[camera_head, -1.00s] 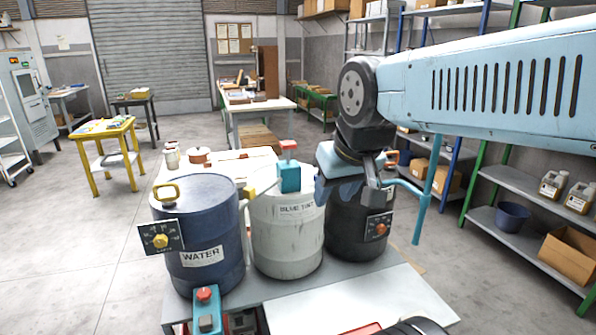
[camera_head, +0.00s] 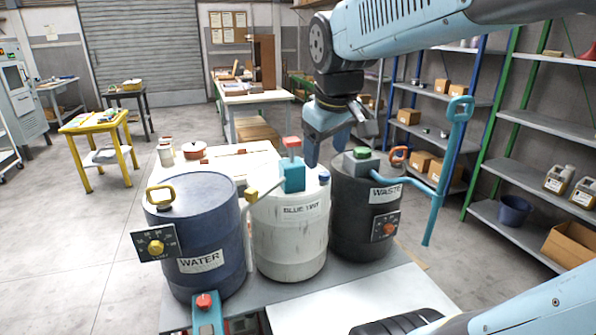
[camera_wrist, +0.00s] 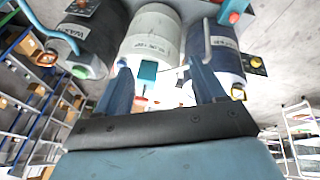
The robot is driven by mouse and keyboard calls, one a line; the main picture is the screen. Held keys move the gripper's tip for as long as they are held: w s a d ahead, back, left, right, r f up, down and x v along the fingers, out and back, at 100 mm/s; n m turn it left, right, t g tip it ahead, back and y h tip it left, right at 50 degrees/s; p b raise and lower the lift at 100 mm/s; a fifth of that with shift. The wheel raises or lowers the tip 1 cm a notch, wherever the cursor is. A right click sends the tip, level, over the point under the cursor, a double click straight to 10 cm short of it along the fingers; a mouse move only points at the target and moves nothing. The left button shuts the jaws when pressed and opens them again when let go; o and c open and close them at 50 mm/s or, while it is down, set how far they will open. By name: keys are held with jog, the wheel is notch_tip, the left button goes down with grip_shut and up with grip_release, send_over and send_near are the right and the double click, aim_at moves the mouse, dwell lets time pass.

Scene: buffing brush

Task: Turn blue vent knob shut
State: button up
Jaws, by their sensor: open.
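The blue vent knob (camera_head: 324,177) is a small blue cap on the right side of the top of the white BLUE TINT drum (camera_head: 289,240). A teal block (camera_head: 292,177) with a red top (camera_head: 291,145) stands beside it on the same lid. My gripper (camera_head: 333,146) is open and points down above and behind the knob in the picture, apparently apart from it. In the wrist view, my fingers (camera_wrist: 158,68) spread on either side of the teal block, with nothing held. The knob is not clear there, near or behind the left finger.
A dark blue WATER drum (camera_head: 196,235) stands left, with a yellow handle and dial. A black WASTE drum (camera_head: 363,225) stands right, with a green-topped block and an orange handle. A light-blue pipe (camera_head: 440,190) rises at its right. Shelves (camera_head: 510,165) line the right.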

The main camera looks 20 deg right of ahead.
jog(key=w+d+n+g, duration=0.15)
jog(key=w+n, duration=0.35)
jog(key=w, duration=0.5)
jog(key=n+g+y, duration=0.1)
jog(key=n+g, duration=0.2)
jog(key=n, duration=0.9)
send_over(323, 174)
notch_tip(323, 174, down, 10)
jog(key=f, duration=0.1)
notch_tip(323, 174, down, 13)
jog(key=shift+w+d+r, duration=0.1)
jog(key=shift+c, duration=0.4)
